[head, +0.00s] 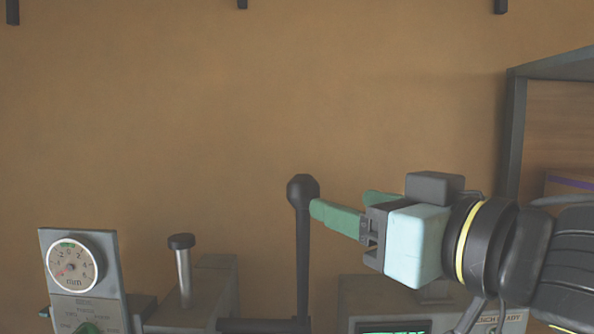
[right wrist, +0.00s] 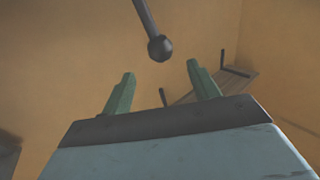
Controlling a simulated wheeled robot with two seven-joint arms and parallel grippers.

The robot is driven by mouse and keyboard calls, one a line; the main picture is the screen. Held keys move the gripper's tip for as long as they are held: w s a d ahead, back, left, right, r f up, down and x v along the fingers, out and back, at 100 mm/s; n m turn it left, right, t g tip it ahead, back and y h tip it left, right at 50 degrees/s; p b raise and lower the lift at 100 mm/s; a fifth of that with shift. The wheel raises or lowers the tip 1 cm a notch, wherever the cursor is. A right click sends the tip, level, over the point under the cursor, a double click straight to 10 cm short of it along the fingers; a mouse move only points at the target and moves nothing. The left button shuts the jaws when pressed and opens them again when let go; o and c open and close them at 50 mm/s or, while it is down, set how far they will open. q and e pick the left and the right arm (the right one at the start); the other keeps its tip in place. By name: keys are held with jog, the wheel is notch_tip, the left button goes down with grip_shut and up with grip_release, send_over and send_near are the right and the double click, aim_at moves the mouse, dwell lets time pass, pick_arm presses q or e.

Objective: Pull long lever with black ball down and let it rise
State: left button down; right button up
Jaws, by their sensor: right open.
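The long dark lever (head: 303,250) stands upright in the head view, with its black ball (head: 302,188) on top. My right gripper (head: 338,208) comes in from the right, its green fingers pointing left at a height just below the ball. In the head view the near fingertip shows right beside the lever. In the right wrist view the ball (right wrist: 160,48) lies ahead of the gap between the two spread fingers (right wrist: 160,85), with nothing between them. The gripper is open. The lever's base is partly out of frame. My left gripper is not in view.
A grey panel with a round dial (head: 74,268) stands at the lower left, next to a post with a dark cap (head: 181,242). A grey box with a display (head: 392,322) is below my right gripper. A shelf frame (head: 514,130) stands at the right. The wall behind is bare.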

aim_at(296, 190)
jog(key=shift+p+x, duration=1.8)
jog(key=shift+p, duration=1.1)
jog(key=p+x, duration=0.1)
jog(key=x, duration=0.7)
jog(key=shift+f, duration=0.1)
jog(key=shift+s, duration=0.1)
grip_shut()
